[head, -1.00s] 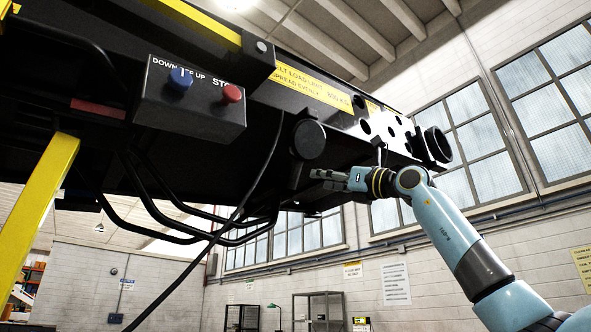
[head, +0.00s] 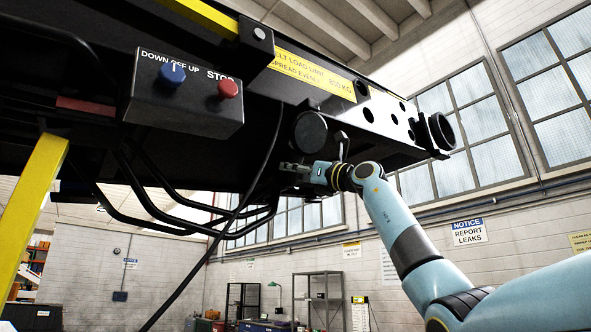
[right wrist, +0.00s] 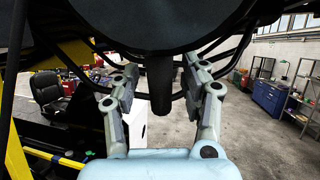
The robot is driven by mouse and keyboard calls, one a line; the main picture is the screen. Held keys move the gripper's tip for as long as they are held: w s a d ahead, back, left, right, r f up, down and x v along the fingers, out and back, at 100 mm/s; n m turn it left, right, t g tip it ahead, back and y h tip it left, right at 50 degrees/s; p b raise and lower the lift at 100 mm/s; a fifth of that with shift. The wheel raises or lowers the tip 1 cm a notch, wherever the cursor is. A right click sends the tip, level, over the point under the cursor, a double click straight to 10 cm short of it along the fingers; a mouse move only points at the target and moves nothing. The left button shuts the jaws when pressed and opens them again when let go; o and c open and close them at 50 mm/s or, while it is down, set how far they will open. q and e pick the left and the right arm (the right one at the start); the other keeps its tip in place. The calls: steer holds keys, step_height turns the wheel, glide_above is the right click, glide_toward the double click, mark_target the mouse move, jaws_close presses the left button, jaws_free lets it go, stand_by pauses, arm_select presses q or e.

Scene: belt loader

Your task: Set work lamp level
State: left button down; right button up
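A round black lamp (head: 309,132), which I take to be the work lamp, hangs on the side of the loader's dark boom. In the right wrist view its dark round body (right wrist: 150,22) fills the top, and a short black grip (right wrist: 160,85) points down from it. My right gripper (head: 286,167) is just below the lamp in the head view. In the right wrist view its two fingers (right wrist: 160,95) are open, one on each side of the grip, with gaps showing. Whether the lamp is level I cannot tell. My left gripper is not in view.
A control box (head: 185,92) with a blue knob and a red stop button is on the boom at left. A black cable (head: 235,215) hangs left of the lamp, with bent black rails (head: 165,215) near it. Another round black part (head: 441,131) sits at the boom's right end.

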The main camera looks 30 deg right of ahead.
jaws_close()
stand_by(0.8)
